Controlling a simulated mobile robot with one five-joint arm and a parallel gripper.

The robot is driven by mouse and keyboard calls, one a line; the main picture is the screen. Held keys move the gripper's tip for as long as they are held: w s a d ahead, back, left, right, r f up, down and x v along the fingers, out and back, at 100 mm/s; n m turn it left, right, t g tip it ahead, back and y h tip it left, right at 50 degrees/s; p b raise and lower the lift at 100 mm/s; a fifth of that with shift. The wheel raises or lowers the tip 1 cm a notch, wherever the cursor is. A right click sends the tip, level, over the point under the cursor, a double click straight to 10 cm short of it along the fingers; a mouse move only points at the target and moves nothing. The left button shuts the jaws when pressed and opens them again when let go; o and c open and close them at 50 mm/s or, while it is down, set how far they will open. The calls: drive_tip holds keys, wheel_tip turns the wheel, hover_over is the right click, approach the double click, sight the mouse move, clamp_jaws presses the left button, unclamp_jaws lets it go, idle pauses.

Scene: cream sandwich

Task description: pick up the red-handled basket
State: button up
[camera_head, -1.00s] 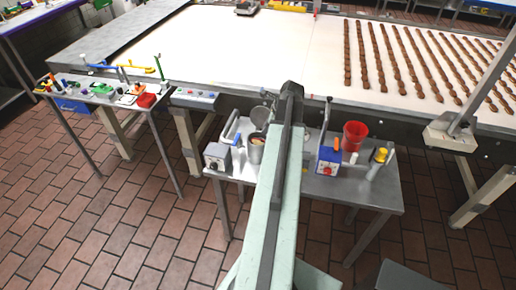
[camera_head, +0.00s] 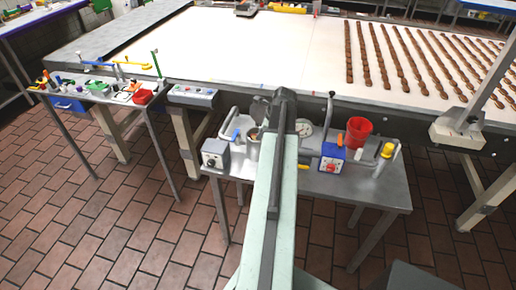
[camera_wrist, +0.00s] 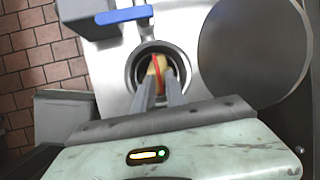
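In the wrist view the red handle (camera_wrist: 157,72) shows as a thin red strip over a yellow-tan basket (camera_wrist: 163,80). The basket sits inside a round metal pot (camera_wrist: 138,62). My gripper (camera_wrist: 161,84) points down into the pot's mouth. Its two grey fingers are apart, with the handle in line with the gap between them. Contact with the handle cannot be seen. In the head view the pot (camera_head: 252,152) stands on the metal table left of my arm, which hides my fingers and most of the basket.
A blue lever (camera_wrist: 124,15) is beside the pot, and a large grey disc (camera_wrist: 255,45) lies to its right in the wrist view. The metal table (camera_head: 345,190) also holds a grey control box (camera_head: 215,153), a blue box (camera_head: 332,158) and a red bucket (camera_head: 357,132). A conveyor stands behind.

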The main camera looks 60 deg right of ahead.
clamp_jaws()
idle(1.3)
